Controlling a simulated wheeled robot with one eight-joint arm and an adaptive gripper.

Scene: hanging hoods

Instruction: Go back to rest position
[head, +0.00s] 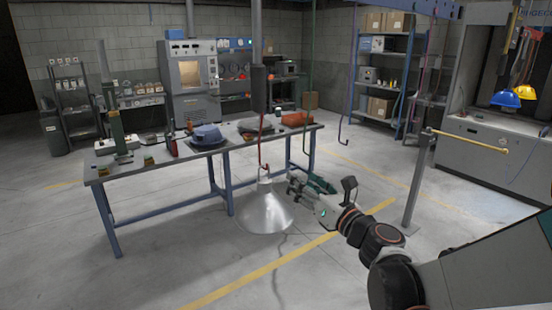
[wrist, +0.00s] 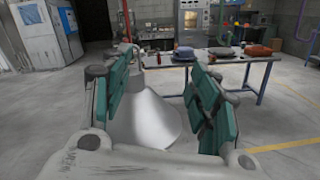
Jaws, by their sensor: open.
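My gripper (head: 308,185) is at the end of my arm, stretched out from the lower right in the head view. It also shows in the wrist view (wrist: 160,92), its two green-padded fingers spread apart with nothing clamped between them. A silvery cone-shaped hood (head: 266,211) hangs just left of my gripper in the head view, from a red hook-like piece (head: 263,168). In the wrist view the hood (wrist: 148,128) shows beyond and between the fingers. I cannot tell whether the fingers touch it.
A grey post (head: 417,185) with a yellow bar (head: 470,141) stands to the right. Open floor (head: 340,270) lies in front.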

